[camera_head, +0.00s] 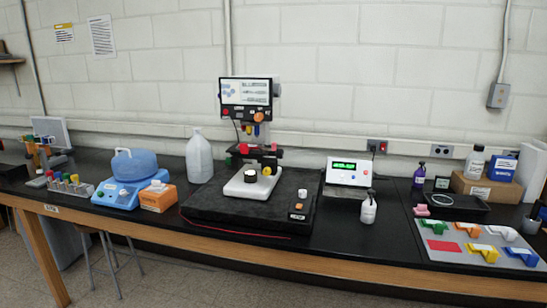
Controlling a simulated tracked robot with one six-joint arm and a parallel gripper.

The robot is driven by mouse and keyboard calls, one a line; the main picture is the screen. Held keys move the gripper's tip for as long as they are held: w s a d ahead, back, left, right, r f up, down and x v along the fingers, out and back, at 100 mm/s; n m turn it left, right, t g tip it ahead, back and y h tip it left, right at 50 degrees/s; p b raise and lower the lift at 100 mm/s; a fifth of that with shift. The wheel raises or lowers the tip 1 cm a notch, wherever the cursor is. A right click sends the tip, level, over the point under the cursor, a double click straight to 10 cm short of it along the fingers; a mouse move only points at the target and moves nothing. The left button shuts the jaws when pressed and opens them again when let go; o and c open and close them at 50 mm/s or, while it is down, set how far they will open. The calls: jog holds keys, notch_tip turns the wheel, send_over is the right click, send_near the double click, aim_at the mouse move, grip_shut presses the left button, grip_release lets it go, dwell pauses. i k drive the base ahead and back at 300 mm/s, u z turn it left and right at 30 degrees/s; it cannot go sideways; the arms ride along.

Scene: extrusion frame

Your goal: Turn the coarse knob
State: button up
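A microscope-like device with a white base (247,184) stands on a black slab (215,205) on the bench. Above is a control panel (246,92) with a screen, a red button (226,112) and a round orange knob (260,116). No label for a coarse knob is readable, so I cannot tell which part it is. My gripper and arm are not in view.
A white box with a green display (349,170) and a small white bottle (369,208) stand right of the slab. A large jug (199,157) and an orange box (158,196) are to its left. A grey board with coloured handles (455,247) lies far right.

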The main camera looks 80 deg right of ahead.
aim_at(279, 152)
jog(key=u, duration=0.05)
jog(key=k, duration=1.45)
jog(key=z, duration=2.05)
jog(key=i, duration=0.65)
jog(key=u, duration=0.05)
